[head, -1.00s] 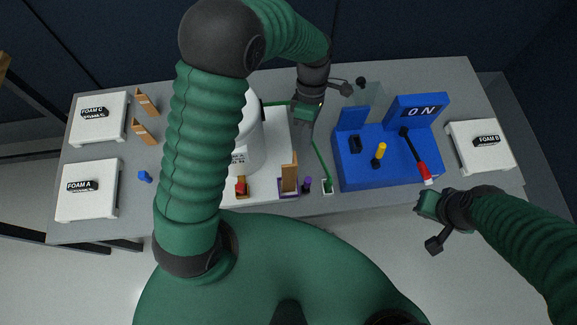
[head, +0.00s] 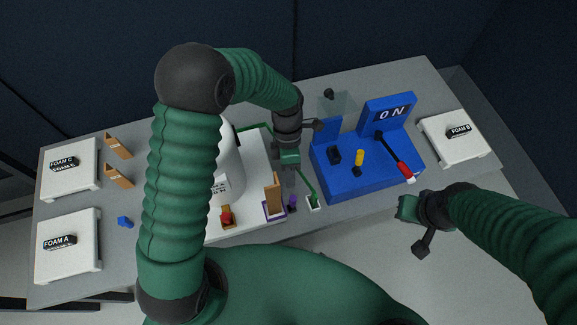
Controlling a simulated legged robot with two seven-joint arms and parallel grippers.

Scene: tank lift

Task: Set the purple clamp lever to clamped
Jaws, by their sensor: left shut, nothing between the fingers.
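The purple clamp lever (head: 293,202) is a small, dark purple upright piece near the front of the table in the head view. It stands just right of a tan wooden block with a purple base (head: 269,215). My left gripper (head: 288,182) is shut and empty, pointing down just behind and above the purple lever. A small gap shows between them in the picture, but I cannot tell whether they touch. My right gripper (head: 403,208) is off the table's front edge, away from the lever. Its finger opening does not show clearly.
A white tank (head: 222,185) stands left of my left gripper, partly behind my arm. A blue console (head: 345,185) with a red-handled lever (head: 405,171) is on the right. A green rod (head: 307,187) ends in a white-green piece near the purple lever.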

